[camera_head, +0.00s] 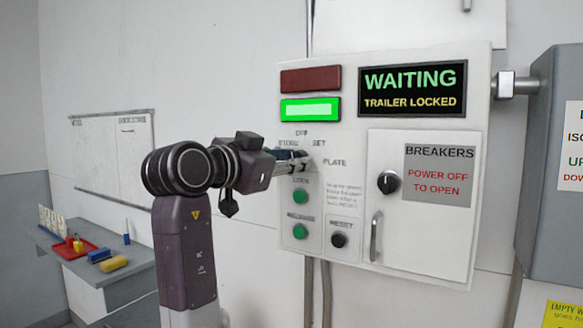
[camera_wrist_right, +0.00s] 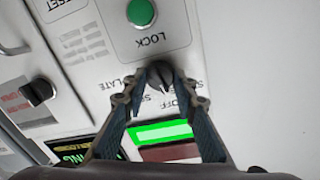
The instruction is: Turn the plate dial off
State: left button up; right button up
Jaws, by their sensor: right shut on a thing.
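The plate dial is a small black knob (camera_wrist_right: 156,78) on the white control panel (camera_head: 345,95), below the word OFF and left of the word PLATE. In the head view my right gripper (camera_head: 301,160) reaches it from the left and covers the dial. In the right wrist view the gripper (camera_wrist_right: 160,88) has one finger on each side of the knob and is shut on it. The view is turned upside down there, with OFF and SET lettering by the fingers. Which mark the dial points to is hard to tell. My left gripper is not in view.
The screen (camera_head: 412,89) reads WAITING, TRAILER LOCKED. A green lamp (camera_head: 310,109) is lit below a dark red one (camera_head: 311,79). Green lock (camera_head: 300,196) and release (camera_head: 300,232) buttons and a black reset button (camera_head: 339,240) sit below. The breaker door (camera_head: 420,235) is shut.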

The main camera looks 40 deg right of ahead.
jog(key=shift+m+b, duration=0.35)
jog(key=shift+m, duration=0.85)
jog(key=o, duration=1.2)
jog(key=shift+a, duration=0.1)
jog(key=shift+c, duration=0.2)
jog(key=v, duration=1.2)
jog(key=shift+s, duration=0.1)
